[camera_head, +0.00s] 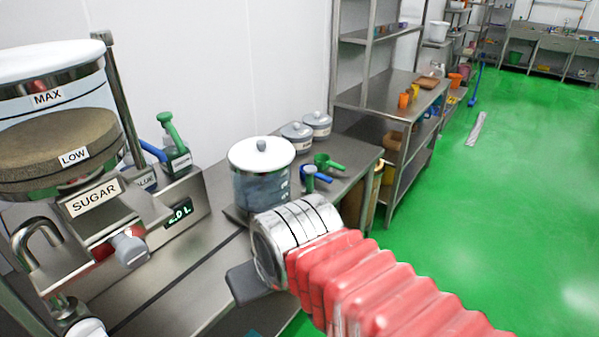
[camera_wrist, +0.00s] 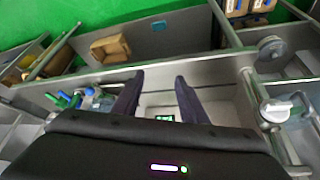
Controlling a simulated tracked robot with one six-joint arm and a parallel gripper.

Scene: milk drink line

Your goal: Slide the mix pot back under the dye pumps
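A clear pot with a white lid and grey knob (camera_head: 261,158), which looks like the mix pot, stands on the steel bench just behind my wrist. Its lower front is partly hidden. The dye pumps, one green (camera_head: 172,130) and one blue (camera_head: 150,152), stand left of it in a steel holder. My gripper (camera_head: 248,284) is in front of and below the pot; its fingers are mostly hidden in the head view. In the wrist view my gripper (camera_wrist: 160,76) shows two dark fingers apart with nothing between them. Pump tops (camera_wrist: 62,99) show left of the fingers.
Two lidded jars (camera_head: 297,134) and green and blue scoops (camera_head: 322,163) are right of the pot. Steel shelves (camera_head: 392,90) stand behind. Green floor is open at right.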

